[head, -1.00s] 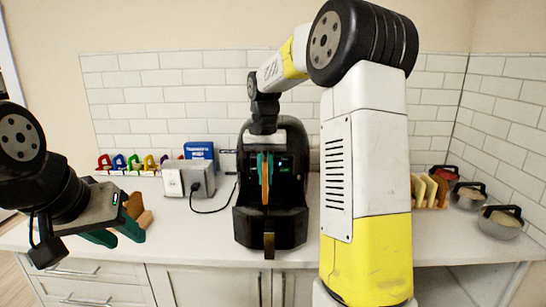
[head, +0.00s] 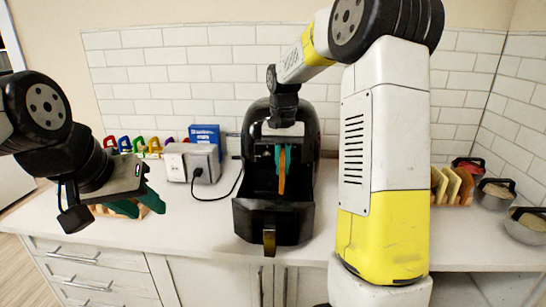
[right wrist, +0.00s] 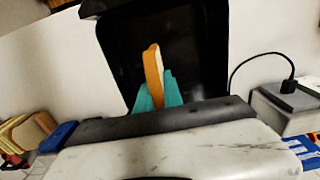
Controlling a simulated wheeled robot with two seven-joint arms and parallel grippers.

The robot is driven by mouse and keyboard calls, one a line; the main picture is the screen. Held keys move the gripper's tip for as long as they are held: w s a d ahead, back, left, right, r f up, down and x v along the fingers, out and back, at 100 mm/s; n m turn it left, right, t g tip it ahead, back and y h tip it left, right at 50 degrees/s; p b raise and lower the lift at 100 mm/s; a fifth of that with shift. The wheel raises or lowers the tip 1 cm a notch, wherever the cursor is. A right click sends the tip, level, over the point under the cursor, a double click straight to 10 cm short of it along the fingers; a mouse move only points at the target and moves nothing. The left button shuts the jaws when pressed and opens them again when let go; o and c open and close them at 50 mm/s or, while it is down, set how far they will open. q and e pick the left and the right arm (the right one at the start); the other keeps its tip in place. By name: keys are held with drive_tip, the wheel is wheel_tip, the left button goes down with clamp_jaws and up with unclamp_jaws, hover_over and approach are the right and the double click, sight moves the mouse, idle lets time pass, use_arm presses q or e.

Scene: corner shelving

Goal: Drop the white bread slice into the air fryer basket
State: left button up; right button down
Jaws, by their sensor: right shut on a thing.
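The black air fryer (head: 312,125) stands on the counter with its basket (head: 262,225) pulled out toward me, handle in front. My right gripper (head: 283,158) hangs over the basket with its teal fingers shut on the bread slice (head: 282,180). The slice hangs upright and edge-on, showing its brown crust. In the right wrist view, the slice (right wrist: 153,72) stands between the teal fingers (right wrist: 156,98) against the dark basket interior (right wrist: 190,50). I cannot tell whether its lower edge touches the basket. My left gripper (head: 140,200) is at the left, its teal fingers apart and empty.
A grey toaster (head: 195,162) with a cord and a blue box (head: 205,135) stand left of the fryer. Coloured clips (head: 140,146) line the wall. The counter between toaster and basket is mostly clear.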

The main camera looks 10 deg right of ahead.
sight(283, 152)
drive_tip(key=shift+f, duration=1)
drive_tip(key=c, duration=1.4)
unclamp_jaws()
drive_tip(key=shift+r, duration=0.1)
wheel_tip(283, 152, up, 7)
drive_tip(key=shift+r, duration=0.3)
